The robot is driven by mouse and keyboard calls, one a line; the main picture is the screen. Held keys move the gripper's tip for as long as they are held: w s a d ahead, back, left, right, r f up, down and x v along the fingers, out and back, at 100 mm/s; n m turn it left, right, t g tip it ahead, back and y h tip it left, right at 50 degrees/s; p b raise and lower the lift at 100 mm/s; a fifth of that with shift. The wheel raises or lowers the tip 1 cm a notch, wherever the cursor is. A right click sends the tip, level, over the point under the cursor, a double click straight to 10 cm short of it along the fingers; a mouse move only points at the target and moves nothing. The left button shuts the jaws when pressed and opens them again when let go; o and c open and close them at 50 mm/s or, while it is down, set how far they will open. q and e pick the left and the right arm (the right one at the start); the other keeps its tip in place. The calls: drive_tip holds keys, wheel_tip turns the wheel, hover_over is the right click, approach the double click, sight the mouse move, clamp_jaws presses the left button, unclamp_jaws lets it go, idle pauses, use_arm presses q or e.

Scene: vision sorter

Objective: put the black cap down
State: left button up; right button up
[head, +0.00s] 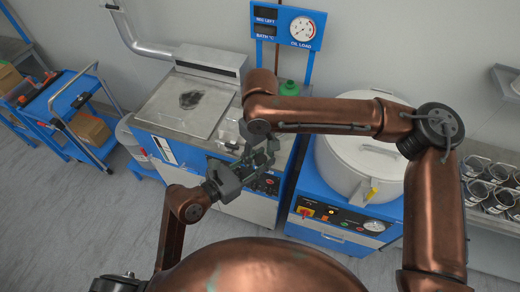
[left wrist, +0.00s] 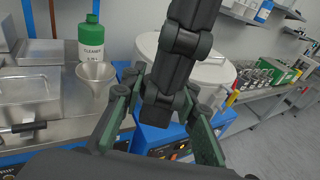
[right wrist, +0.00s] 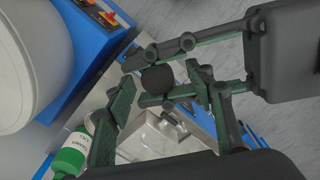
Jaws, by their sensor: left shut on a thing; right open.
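The black cap (right wrist: 157,79) is a small dark rounded piece, seen in the right wrist view between the fingertips of my left gripper (head: 246,163). My left gripper is shut on it and holds it in the air in front of the machines. My right gripper (head: 264,153) is open, with its fingers spread on either side of the cap in the right wrist view. The two grippers are very close together and cross each other; I cannot tell whether the right fingers touch the cap. In the head view the cap is too small and hidden to make out.
A green cleaner bottle (left wrist: 92,42) and a metal funnel (left wrist: 97,74) stand on the steel worktop behind the grippers. A large white round vessel (head: 362,150) on a blue base is to the right. A blue cart (head: 68,110) stands at far left; grey floor is open in front.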

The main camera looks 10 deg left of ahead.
drive_tip(key=shift+f, duration=0.1)
drive_tip(key=shift+c, duration=0.3)
drive_tip(key=shift+s, duration=0.1)
drive_tip(key=c, duration=1.1)
use_arm(q)
drive_tip(key=o, duration=1.2)
use_arm(e)
drive_tip(key=shift+c, duration=0.6)
